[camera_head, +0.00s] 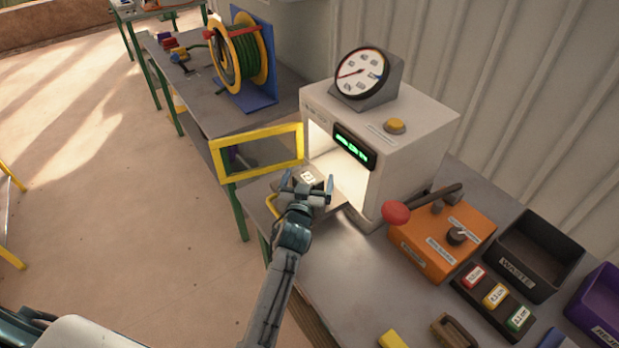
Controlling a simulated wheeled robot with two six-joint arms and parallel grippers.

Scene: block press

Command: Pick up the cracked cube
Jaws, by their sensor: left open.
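A small block with a pale, dark-marked face (307,176) sits at the mouth of the white press (405,150). I take it as the cube; a crack is too small to make out. My left gripper (308,184) is open, with its two fingers apart at either side of the block's near part. I cannot tell whether they touch it. The gripper hides the block's lower near side. My right gripper is not in view.
The press's yellow-framed door (258,128) stands open at the left. An orange control box (440,240) with a red-knobbed lever, a black waste bin (535,255) and a purple bin (600,305) stand to the right.

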